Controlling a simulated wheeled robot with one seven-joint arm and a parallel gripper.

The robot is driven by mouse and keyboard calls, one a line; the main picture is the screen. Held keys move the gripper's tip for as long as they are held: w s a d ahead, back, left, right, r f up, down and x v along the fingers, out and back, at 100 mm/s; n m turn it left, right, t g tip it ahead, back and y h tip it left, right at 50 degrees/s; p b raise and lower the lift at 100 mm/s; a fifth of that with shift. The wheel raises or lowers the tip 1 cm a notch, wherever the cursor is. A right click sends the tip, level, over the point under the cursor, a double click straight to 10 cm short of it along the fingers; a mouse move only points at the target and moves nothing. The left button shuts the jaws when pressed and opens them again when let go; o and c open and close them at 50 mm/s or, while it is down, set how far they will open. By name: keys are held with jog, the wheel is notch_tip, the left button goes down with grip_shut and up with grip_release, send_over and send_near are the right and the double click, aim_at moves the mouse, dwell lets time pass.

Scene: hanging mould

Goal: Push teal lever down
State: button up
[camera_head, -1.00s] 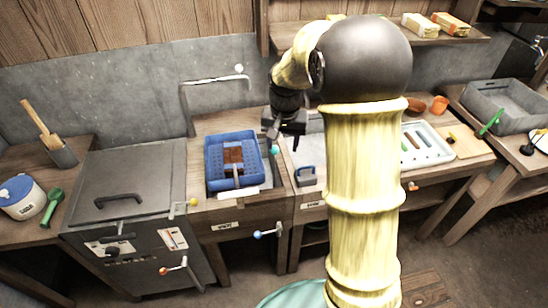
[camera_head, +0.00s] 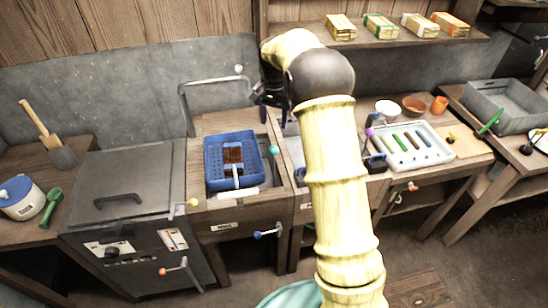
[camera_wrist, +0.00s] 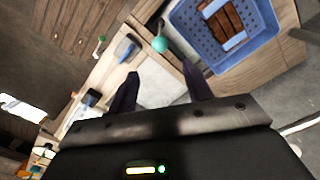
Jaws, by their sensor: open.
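The teal lever shows as a round teal knob (camera_head: 273,150) at the right edge of the counter section with the blue basket (camera_head: 207,165). In the wrist view the teal knob (camera_wrist: 159,44) is ahead of the fingers, with a short dark stem beside it. My gripper (camera_head: 262,96) is above and behind the knob in the head view, apart from it. In the wrist view my gripper (camera_wrist: 160,85) is open, its two dark fingers spread with nothing held between them. The lower part of the lever is hard to make out.
A bent metal pipe (camera_head: 183,98) stands behind the blue basket. A lever with a blue knob (camera_head: 257,235) sticks out at the counter front. A purple-knobbed lever (camera_head: 369,132) and a pale tray (camera_head: 432,150) are to the right. A shelf (camera_head: 390,40) holds wrapped blocks.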

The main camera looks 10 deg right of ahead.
aim_at(274, 157)
notch_tip(274, 157, down, 17)
jog(key=p, duration=0.2)
jog(key=shift+p, duration=0.35)
jog(key=shift+c, duration=0.4)
grip_shut()
